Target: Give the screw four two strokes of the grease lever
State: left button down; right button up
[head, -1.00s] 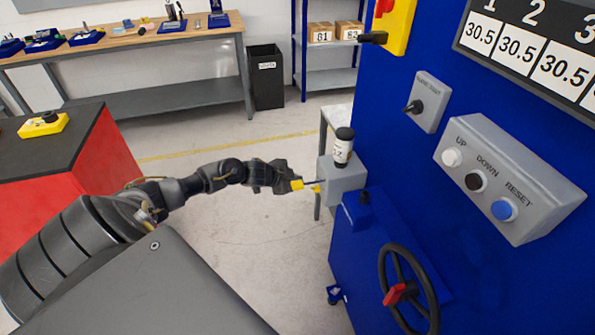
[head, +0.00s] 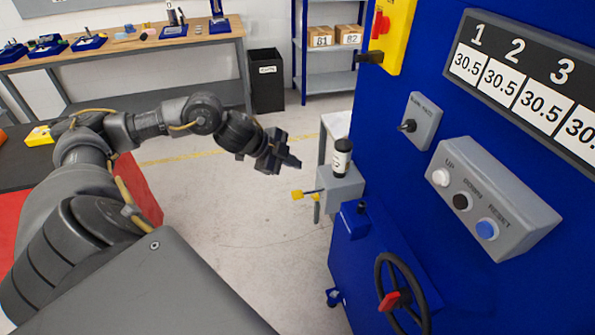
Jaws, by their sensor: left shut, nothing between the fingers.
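The grease unit (head: 343,187) is a grey box on the left side of the blue machine, with a black-capped white bottle (head: 342,158) on top. Its grease lever (head: 298,195) has a yellow tip and points left from the box. My left gripper (head: 291,161) is shut and empty. It is above the lever tip and apart from it, left of the bottle. The numbered display (head: 529,88) shows 30.5 under the visible numbers and is cut off at the right edge. No screw is clearly visible. My right gripper is not in view.
The blue machine (head: 385,130) carries a panel with UP, DOWN and RESET buttons (head: 461,202), a black switch (head: 408,126) and a handwheel (head: 404,296). A black bin (head: 266,82) and workbench (head: 130,42) stand behind. The floor below the gripper is clear.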

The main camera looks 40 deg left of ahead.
pick_arm(q)
jog(key=b, duration=0.7)
send_over(293, 194)
notch_tip(293, 194, down, 7)
jog(key=shift+d+f, duration=0.1)
jog(key=shift+f+b, duration=0.7)
jog(key=shift+f, duration=0.1)
dwell(0.9)
jog(key=shift+f, duration=0.1)
jog(key=shift+f, duration=0.3)
